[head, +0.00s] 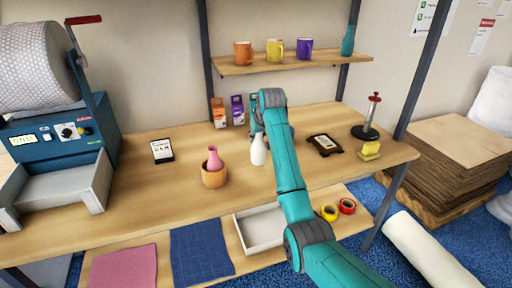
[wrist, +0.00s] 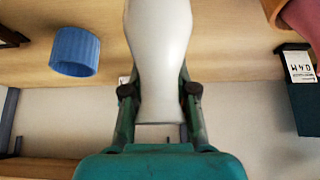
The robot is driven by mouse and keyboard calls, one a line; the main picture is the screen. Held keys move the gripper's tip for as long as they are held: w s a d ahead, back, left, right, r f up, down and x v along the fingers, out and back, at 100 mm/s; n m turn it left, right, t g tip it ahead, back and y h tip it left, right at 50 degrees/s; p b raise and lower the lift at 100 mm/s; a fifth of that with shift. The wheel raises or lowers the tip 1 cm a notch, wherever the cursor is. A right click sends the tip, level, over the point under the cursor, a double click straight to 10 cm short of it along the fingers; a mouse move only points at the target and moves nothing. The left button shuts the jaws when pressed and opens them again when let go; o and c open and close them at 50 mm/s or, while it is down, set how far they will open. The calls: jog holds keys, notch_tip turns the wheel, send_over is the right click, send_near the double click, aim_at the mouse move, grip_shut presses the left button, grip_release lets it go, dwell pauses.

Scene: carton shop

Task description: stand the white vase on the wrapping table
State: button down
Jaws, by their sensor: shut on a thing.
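The white vase (head: 258,150) is upright over the middle of the wooden wrapping table (head: 130,190). Its base is at or just above the tabletop; I cannot tell whether it touches. My gripper (head: 257,129) is shut on the vase's upper part, partly hidden by my arm in the head view. In the wrist view the white vase (wrist: 160,45) is between the two fingers of my gripper (wrist: 158,95), its wider body away from the palm.
A wooden pot (head: 213,178) holding a pink vase (head: 214,158) stands close left of the white vase. A blue cup (wrist: 75,52) is near, mostly behind my arm in the head view. A shelf (head: 285,63) hangs behind.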

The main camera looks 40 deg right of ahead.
aim_at(257, 143)
jog(key=shift+d+f, duration=0.1)
jog(key=shift+f, duration=1.75)
jog(key=shift+f, duration=0.1)
jog(key=c, duration=0.9)
grip_release()
jog(key=shift+f, duration=0.1)
jog(key=shift+s+r, duration=0.1)
jog(key=shift+r, duration=0.25)
jog(key=v, duration=1.1)
jog(key=shift+s+r, duration=0.15)
jog(key=shift+r, duration=0.1)
